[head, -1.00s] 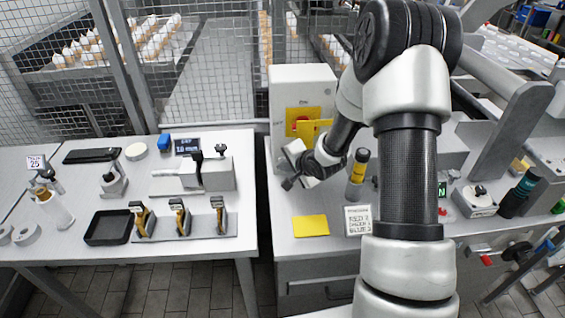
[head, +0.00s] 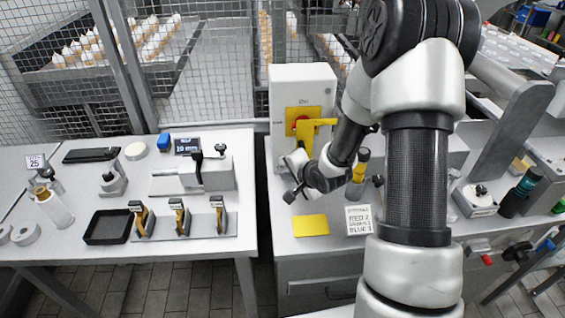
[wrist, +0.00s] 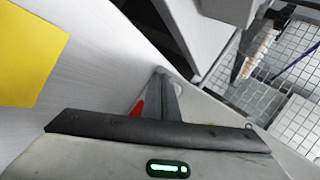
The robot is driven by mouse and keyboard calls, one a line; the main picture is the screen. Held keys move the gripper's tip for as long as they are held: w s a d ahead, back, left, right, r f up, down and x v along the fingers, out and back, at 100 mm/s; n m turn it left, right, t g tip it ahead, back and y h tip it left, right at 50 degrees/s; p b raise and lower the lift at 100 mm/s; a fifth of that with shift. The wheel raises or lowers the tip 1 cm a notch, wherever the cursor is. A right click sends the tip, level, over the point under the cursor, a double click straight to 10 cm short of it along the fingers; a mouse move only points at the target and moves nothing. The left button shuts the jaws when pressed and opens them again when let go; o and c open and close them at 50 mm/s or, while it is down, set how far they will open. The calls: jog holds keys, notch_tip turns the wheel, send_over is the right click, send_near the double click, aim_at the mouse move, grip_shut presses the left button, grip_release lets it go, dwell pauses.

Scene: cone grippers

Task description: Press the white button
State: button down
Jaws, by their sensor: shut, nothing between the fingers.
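I cannot make out a white button in either view. My gripper (head: 289,196) is low over the left edge of the right-hand counter (head: 277,228), in front of the grey switch box. In the wrist view my gripper (wrist: 162,74) shows its fingers together, empty, pointing towards the counter's edge. A small red patch shows beside the fingers; I cannot tell what it is. My arm hides part of the counter behind it.
The switch box (head: 284,93) has a yellow lever (head: 318,124). A yellow sheet (head: 311,225) lies in front of my gripper and shows in the wrist view (wrist: 25,55). A gap separates the left table (head: 195,249).

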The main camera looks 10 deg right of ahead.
jog(key=shift+s+a, duration=0.1)
jog(key=shift+s, duration=1.05)
jog(key=s+d+r+n+g+h+p, duration=0.1)
jog(key=s+d+r+n+h+p, duration=0.2)
jog(key=r, duration=0.9)
jog(key=s+d+r+n+g+h+p, duration=0.1)
jog(key=s+r+n+p, duration=0.4)
jog(key=r, duration=0.8)
jog(key=s+a+r+n+g+p, duration=0.1)
jog(key=s+a+r+n, duration=0.1)
jog(key=s+r, duration=0.4)
jog(key=s+a+r+n+y+p, duration=0.1)
jog(key=s+r, duration=0.5)
jog(key=s, duration=0.8)
jog(key=shift+a+r+n+g+p, duration=0.2)
jog(key=shift+a+n+g+p, duration=0.2)
jog(key=shift+n+p, duration=0.15)
